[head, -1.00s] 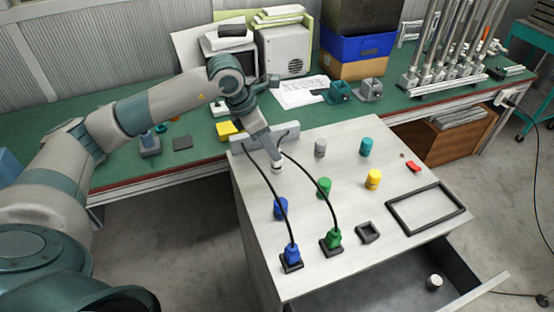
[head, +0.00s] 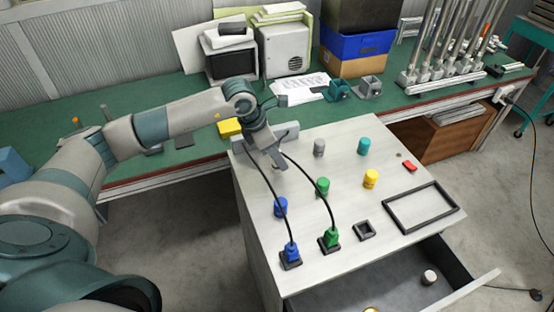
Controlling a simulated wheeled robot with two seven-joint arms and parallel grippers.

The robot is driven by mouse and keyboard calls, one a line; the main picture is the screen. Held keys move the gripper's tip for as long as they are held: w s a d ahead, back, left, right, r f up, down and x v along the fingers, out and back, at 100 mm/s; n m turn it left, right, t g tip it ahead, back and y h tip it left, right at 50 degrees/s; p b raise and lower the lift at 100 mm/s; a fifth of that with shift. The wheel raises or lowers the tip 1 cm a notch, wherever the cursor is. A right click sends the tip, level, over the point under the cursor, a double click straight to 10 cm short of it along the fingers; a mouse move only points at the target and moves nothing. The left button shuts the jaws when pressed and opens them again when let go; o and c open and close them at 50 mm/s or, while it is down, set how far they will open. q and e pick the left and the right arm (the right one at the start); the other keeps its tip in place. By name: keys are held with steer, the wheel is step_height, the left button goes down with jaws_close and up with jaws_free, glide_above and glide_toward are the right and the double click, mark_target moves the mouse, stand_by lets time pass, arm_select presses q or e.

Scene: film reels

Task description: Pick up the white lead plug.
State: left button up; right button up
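My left gripper (head: 281,163) points down over the back left of the light cabinet top (head: 300,205), close to the grey bar. Its fingertips are small and partly hidden, so I cannot tell whether they are open or shut. I cannot make out the white lead plug at the gripper; it may be hidden there. A blue plug (head: 291,252) and a green plug (head: 331,237), each with a black lead, stand upright in black sockets at the front. A black square frame (head: 364,230) to their right is empty. My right gripper is not in view.
A black rectangular frame (head: 452,226) lies at right. The open drawer (head: 395,285) holds a white cylinder (head: 429,277).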

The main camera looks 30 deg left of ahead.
arm_select(q)
jaws_close()
steer(key=shift+w+r+b, duration=0.1)
steer(key=shift+r+b, duration=0.35)
steer(key=r, duration=0.1)
steer(key=r+b, duration=0.2)
steer(key=shift+d+r, duration=0.15)
steer(key=shift+d, duration=0.15)
steer(key=w+d+r+b, duration=0.1)
steer(key=d+r+b, duration=0.3)
steer(key=d, duration=0.7)
step_height(320, 180, up, 3)
steer(key=shift+w+f, duration=0.1)
steer(key=shift+w, duration=0.2)
